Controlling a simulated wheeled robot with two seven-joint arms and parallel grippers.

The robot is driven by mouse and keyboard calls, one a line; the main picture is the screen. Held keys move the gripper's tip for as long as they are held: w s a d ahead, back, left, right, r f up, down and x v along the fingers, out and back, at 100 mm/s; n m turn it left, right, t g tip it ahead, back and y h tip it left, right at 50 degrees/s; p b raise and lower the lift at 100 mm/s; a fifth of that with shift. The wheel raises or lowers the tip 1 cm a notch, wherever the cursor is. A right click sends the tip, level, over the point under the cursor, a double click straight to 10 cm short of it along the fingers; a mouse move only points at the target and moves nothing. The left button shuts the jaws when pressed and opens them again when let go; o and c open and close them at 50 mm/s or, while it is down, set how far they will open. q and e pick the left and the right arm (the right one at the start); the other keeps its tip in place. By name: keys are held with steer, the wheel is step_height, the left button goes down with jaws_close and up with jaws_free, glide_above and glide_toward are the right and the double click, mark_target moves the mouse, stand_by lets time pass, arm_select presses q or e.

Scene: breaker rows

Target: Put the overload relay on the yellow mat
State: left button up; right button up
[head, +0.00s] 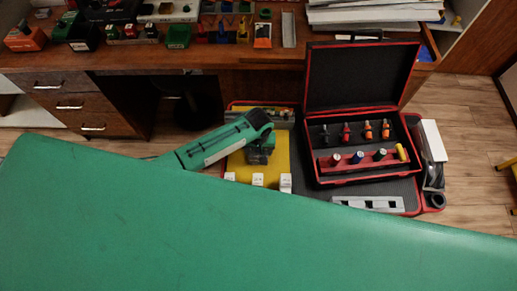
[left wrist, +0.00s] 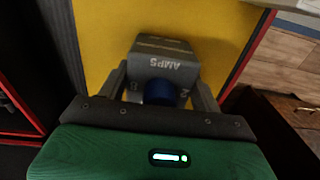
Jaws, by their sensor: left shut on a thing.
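The overload relay (left wrist: 163,45) is a dark grey block marked AMPS with a blue dial, seen close up in the left wrist view. My left gripper (left wrist: 160,88) is shut on it, one finger on each side. In the head view the left gripper (head: 262,142) reaches in from the left over the yellow mat (head: 280,170), with the relay (head: 257,158) below its fingers. The yellow mat (left wrist: 95,35) lies behind the relay in the wrist view. I cannot tell whether the relay touches the mat. My right gripper is not in view.
Several white blocks (head: 258,180) stand along the mat's near end. An open red-edged black case (head: 360,80) with coloured tools stands to the right. A grey slotted bar (head: 368,203) lies in front of it. A wooden desk (head: 240,57) with boxes is behind.

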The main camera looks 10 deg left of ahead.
arm_select(q)
steer(key=o, duration=1.3)
steer(key=shift+f, duration=0.1)
step_height(320, 180, up, 12)
steer(key=shift+r, duration=0.2)
steer(key=shift+f, duration=0.1)
